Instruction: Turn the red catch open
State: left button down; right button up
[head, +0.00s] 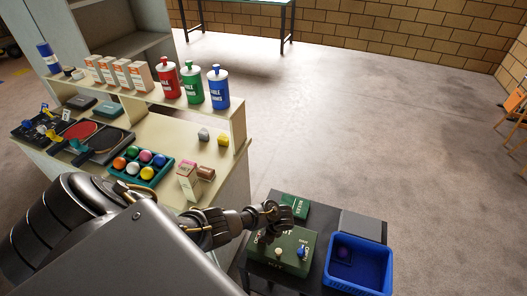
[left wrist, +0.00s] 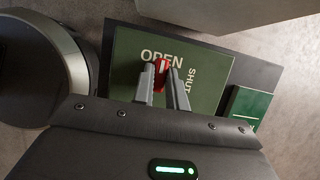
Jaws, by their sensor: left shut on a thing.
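The red catch (left wrist: 162,70) sits on the dark green lid of a box (left wrist: 130,42), lettered OPEN and SHUT. In the left wrist view its upper end overlaps the word OPEN, and SHUT is to its right. My left gripper (left wrist: 163,78) has its two grey fingers around the catch and is shut on it. In the head view my left gripper (head: 268,232) is over the rear of the green box (head: 262,266), and the catch is hidden there. My right gripper is in neither view.
The box stands on a dark low table beside a blue bin (head: 358,263) and a smaller green box (head: 295,207). A pale knob (head: 278,252) and a blue knob (head: 301,252) are on the box. A bench (head: 222,172) with bottles, cartons and balls stands left.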

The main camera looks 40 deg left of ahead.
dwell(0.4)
pick_arm(q)
jog(key=c, duration=1.4)
grip_release()
jog(key=p+v, duration=0.2)
jog(key=v, duration=0.8)
jog(key=shift+d+r+p, duration=0.15)
jog(key=shift+r+p, duration=0.25)
